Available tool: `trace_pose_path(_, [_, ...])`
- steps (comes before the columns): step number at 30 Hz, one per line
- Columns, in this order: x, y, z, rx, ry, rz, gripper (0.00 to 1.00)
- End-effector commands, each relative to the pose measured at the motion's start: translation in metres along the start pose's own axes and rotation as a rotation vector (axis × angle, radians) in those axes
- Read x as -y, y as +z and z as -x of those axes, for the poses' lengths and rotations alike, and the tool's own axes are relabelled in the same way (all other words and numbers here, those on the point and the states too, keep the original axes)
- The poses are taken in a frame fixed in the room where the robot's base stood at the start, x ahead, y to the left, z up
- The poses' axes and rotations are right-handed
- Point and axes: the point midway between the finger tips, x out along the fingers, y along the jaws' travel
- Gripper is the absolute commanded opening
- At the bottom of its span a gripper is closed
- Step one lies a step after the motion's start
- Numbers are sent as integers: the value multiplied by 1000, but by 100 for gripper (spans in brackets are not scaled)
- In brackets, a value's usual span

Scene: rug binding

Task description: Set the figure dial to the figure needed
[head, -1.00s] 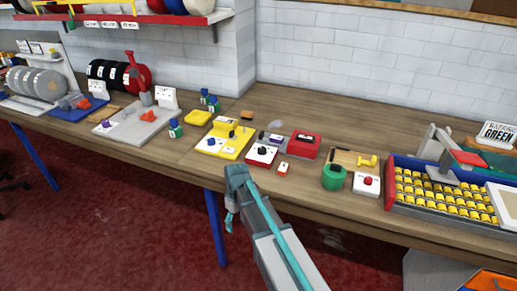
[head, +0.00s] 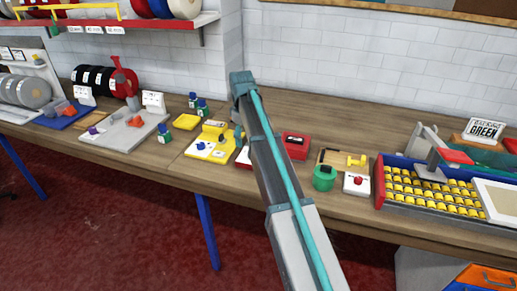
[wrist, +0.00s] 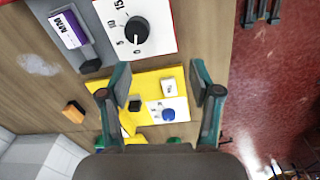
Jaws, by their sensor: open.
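A black round dial (wrist: 137,30) with figures 0, 5, 10 and 15 sits on a white-topped red box (wrist: 160,45) in the wrist view. Its pale pointer mark seems near 0. In the head view my arm mostly hides this box (head: 243,158). Beside it is a yellow device (wrist: 140,82) with a blue knob (wrist: 168,114) on a white panel; the knob also shows in the head view (head: 201,146). My gripper (wrist: 166,85) is open and empty above the yellow device, its fingers apart and touching nothing visible. I cannot tell its height exactly.
A grey stand with a purple MTM-like label (wrist: 68,30) lies beside the dial box. A red box (head: 295,145), a green round pot (head: 324,178) and a red-button box (head: 357,184) stand right of my arm.

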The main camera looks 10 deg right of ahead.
Motion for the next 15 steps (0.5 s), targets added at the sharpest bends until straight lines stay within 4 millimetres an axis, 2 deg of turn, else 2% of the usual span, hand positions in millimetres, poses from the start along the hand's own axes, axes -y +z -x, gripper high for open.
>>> trace_pose_path(1, [-15, -1, 12, 4, 9, 1, 63])
trace_pose_path(5, [-26, 4, 20, 14, 18, 6, 63])
trace_pose_path(8, [-26, 5, 13, 15, 19, 7, 63])
trace_pose_path(15, [-25, 6, -23, 16, 16, 6, 63])
